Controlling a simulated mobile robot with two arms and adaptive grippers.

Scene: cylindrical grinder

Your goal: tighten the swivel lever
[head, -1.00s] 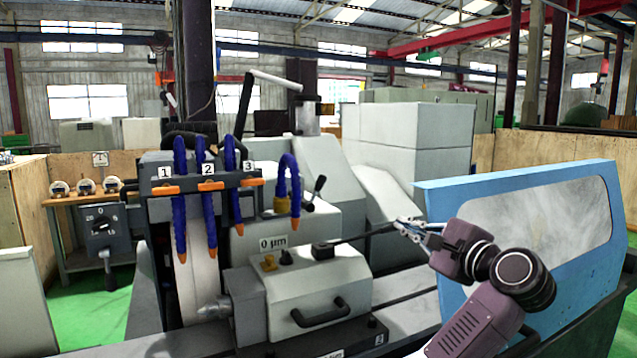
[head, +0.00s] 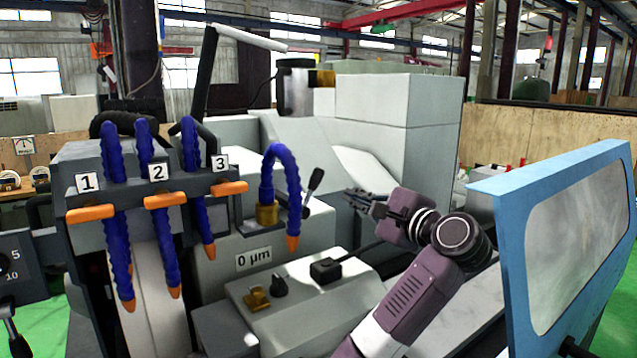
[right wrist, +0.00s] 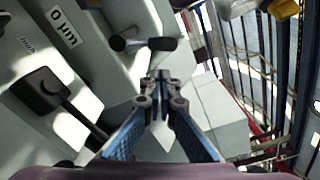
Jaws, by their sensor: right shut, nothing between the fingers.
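Two black levers show on the grinder, and I cannot tell which is the swivel lever. One is a black block with a rod (head: 325,269) on the white housing; it also shows in the right wrist view (right wrist: 42,92). The other is a short lever with a black handle (head: 314,181), tilted, behind the housing; in the right wrist view it lies beyond the fingertips (right wrist: 158,44). My right gripper (head: 350,197) is shut and empty, right of the short lever and above the rod, apart from both. My arm hides the rod's far end. My left gripper is out of view.
Blue coolant hoses (head: 280,165) with orange nozzles and numbered valves stand left of the short lever. A blue-framed door (head: 500,200) stands to the right of my arm. A "0 µm" display (head: 254,258) sits on the machine front.

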